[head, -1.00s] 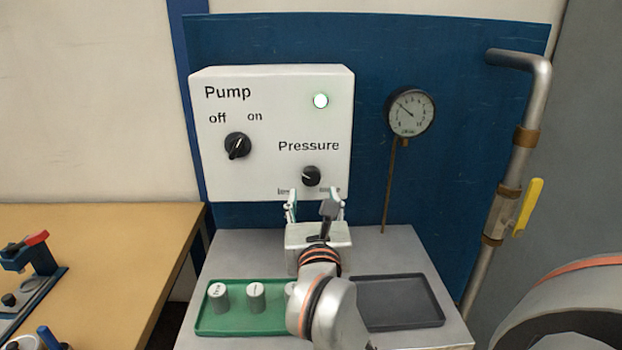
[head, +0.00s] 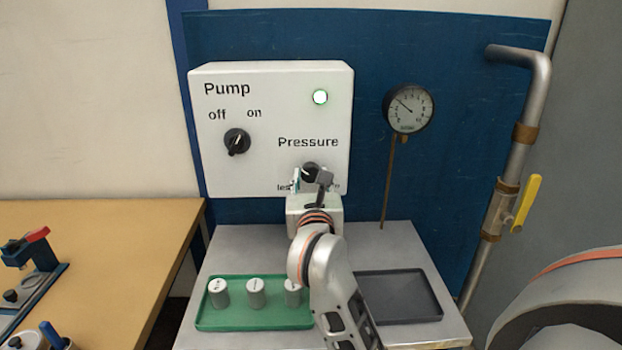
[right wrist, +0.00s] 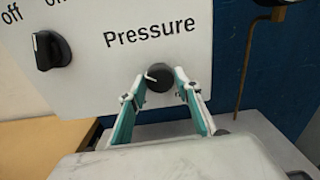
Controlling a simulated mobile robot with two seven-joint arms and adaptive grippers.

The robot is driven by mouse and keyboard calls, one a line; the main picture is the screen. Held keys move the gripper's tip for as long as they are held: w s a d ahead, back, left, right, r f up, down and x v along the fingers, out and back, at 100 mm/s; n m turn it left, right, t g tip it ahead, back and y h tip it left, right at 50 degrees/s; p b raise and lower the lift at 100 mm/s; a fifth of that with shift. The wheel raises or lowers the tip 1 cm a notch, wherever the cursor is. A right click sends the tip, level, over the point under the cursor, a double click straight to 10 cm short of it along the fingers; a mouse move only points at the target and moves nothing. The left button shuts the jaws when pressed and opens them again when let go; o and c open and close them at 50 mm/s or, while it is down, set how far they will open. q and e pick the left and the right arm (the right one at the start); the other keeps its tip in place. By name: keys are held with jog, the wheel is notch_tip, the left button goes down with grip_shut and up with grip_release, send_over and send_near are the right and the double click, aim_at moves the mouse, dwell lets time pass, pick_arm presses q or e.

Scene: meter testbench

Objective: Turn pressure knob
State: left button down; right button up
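The pressure knob (head: 309,171) is a small black knob at the lower right of the white pump panel (head: 230,181). In the right wrist view the knob (right wrist: 159,78) has a white mark pointing left and slightly up. My right gripper (head: 311,181) is at the panel, with its fingers on either side of the knob. In the wrist view the fingertips of this gripper (right wrist: 159,75) stand apart around the knob; firm contact cannot be made out. The gripper partly hides the labels below the knob. My left gripper is out of view.
A gauge (head: 409,108) hangs at right. A green tray (head: 262,319) with grey cylinders and an empty dark tray (head: 399,296) lie below.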

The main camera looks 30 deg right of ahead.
jog(key=c, duration=0.4)
